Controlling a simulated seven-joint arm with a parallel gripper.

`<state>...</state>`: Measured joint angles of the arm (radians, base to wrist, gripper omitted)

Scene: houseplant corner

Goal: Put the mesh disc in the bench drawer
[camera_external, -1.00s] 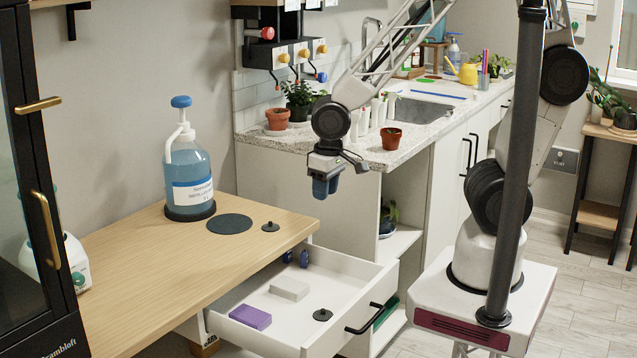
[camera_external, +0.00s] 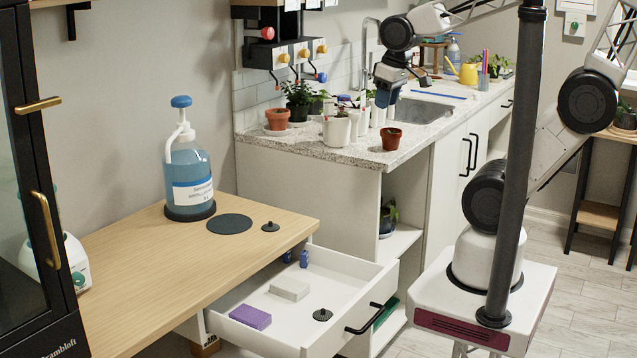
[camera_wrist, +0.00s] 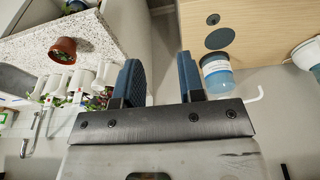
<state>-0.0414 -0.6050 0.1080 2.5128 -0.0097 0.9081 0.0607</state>
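A wide, flat dark disc (camera_external: 230,223) lies on the wooden bench top beside the blue pump bottle; it also shows in the wrist view (camera_wrist: 220,38). A smaller dark disc with a raised centre (camera_external: 270,226) lies to its right, and a similar one (camera_external: 322,314) lies inside the drawer. I cannot tell by texture which is mesh. The bench drawer (camera_external: 354,297) stands pulled open. My gripper (camera_external: 384,97) is high above the counter, far from the discs. In the wrist view, its blue fingers (camera_wrist: 158,62) are apart with nothing between them.
The drawer also holds a purple block (camera_external: 250,316), a whitish block (camera_external: 289,289) and small blue items (camera_external: 304,259). The pump bottle (camera_external: 191,180) stands on the bench. Pots, including a terracotta one (camera_external: 391,138), stand on the counter below my gripper. The bench's front is clear.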

